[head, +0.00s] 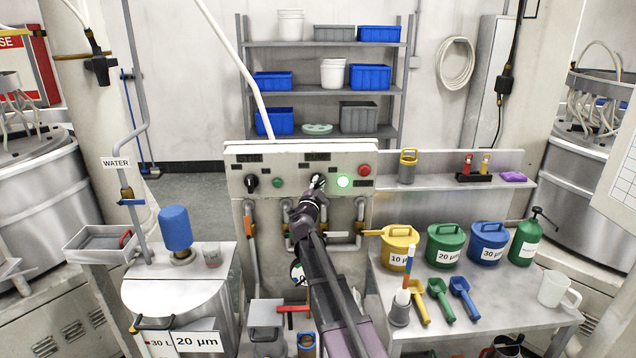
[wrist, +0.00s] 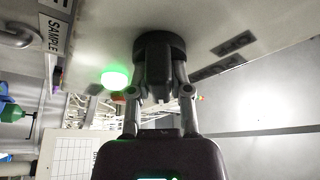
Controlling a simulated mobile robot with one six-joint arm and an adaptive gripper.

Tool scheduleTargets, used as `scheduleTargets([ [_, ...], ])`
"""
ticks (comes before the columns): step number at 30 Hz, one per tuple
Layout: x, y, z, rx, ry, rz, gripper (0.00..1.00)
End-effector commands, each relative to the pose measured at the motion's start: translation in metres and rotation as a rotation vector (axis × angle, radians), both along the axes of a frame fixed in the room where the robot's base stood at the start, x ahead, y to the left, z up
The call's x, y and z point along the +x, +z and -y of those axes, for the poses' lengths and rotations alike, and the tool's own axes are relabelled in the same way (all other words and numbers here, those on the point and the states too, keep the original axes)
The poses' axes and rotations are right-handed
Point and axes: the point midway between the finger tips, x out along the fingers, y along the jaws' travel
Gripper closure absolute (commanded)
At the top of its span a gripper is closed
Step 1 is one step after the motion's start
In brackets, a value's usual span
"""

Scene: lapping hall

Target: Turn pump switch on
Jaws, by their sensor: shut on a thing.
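The pump switch (head: 317,180) is a black rotary knob on the upright grey control panel (head: 295,162), under a dark label that appears to read PUMP. My gripper (head: 314,190) reaches up to the panel and is shut on this knob. In the wrist view my gripper (wrist: 161,88) has a finger on each side of the round black knob (wrist: 160,50). The green lamp (head: 343,181) right of the switch is brightly lit; it also glows in the wrist view (wrist: 115,79). The knob's pointer is mostly hidden, so its exact angle is unclear.
The panel also carries a second black knob (head: 251,183), a small unlit green button (head: 278,183) and a red button (head: 364,170). Pipes with valves run below the panel. The right bench (head: 470,335) holds lidded tubs, scoops and a white jug.

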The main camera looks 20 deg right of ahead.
Motion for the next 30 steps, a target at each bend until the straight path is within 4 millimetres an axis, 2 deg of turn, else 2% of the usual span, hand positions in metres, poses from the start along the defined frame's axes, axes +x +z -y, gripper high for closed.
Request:
scheduleTargets([
  [10,0.0014,0.0017,0.0005,0.169,-0.001,0.045,1.00],
  [24,0.0015,0.0006,0.0006,0.196,-0.001,0.053,1.00],
  [25,0.0015,0.0006,0.0006,0.196,-0.001,0.053,0.71],
  [27,0.0014,0.0006,0.0006,0.196,-0.001,0.053,0.51],
  [28,0.0013,0.0005,0.0005,0.196,0.000,0.053,0.42],
  [30,0.0012,0.0004,0.0005,0.195,-0.001,0.052,0.40],
])
